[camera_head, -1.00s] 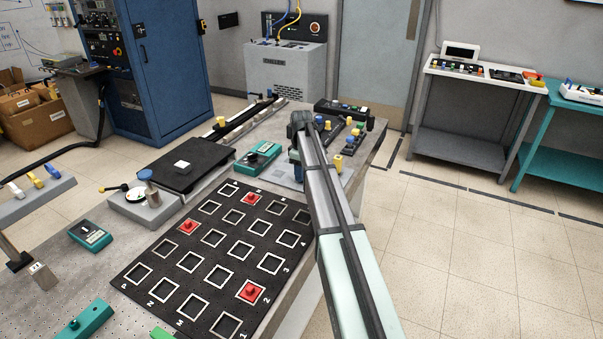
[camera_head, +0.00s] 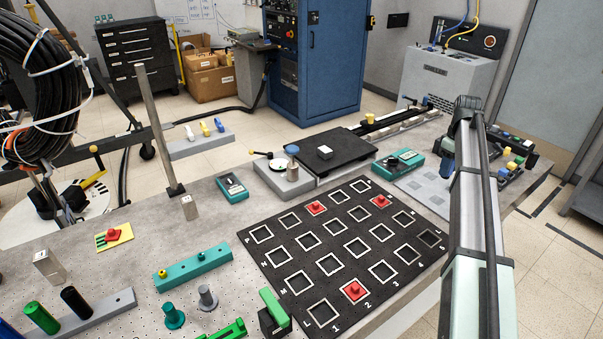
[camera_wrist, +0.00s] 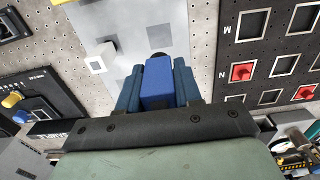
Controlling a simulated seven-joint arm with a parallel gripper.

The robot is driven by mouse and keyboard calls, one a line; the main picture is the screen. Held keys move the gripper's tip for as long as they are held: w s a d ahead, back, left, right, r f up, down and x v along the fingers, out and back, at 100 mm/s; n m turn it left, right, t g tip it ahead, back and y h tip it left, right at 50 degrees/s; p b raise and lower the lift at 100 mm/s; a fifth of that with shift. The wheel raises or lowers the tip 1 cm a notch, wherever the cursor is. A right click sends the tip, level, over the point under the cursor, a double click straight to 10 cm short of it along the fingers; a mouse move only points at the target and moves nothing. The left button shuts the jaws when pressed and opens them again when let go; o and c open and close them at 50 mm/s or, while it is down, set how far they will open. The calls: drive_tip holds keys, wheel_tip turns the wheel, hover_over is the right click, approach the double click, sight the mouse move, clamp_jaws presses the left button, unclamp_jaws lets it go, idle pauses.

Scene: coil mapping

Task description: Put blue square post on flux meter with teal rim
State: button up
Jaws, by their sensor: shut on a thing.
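My gripper (camera_wrist: 158,88) is shut on the blue square post (camera_wrist: 158,80), which sits between its two blue fingers in the wrist view. In the head view the gripper (camera_head: 447,165) hangs at the right, over a light grey sheet with darker squares; the arm partly hides it. Two teal-rimmed meters show in the head view. One teal meter (camera_head: 232,188) with a dark face lies on the left of the bench. A second teal meter (camera_head: 402,162) lies at the back, left of the gripper. I cannot tell which one the task names.
A black board of square frames (camera_head: 345,250) with several red pieces fills the middle bench. A dark flat plate (camera_head: 340,155) lies behind it. A grey stand (camera_head: 285,180) with a blue knob is left of that plate. Teal and green holders (camera_head: 193,268) are at front left.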

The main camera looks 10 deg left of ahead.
wheel_tip(320, 180, up, 8)
drive_tip(key=shift+r, duration=0.15)
drive_tip(key=w+a+n, duration=0.2)
drive_tip(key=w+a, duration=0.2)
drive_tip(key=a, duration=1)
drive_tip(key=n, duration=0.7)
hover_over(231, 183)
wheel_tip(231, 183, down, 4)
drive_tip(key=shift+f, duration=5.65)
drive_tip(key=shift+f, duration=0.15)
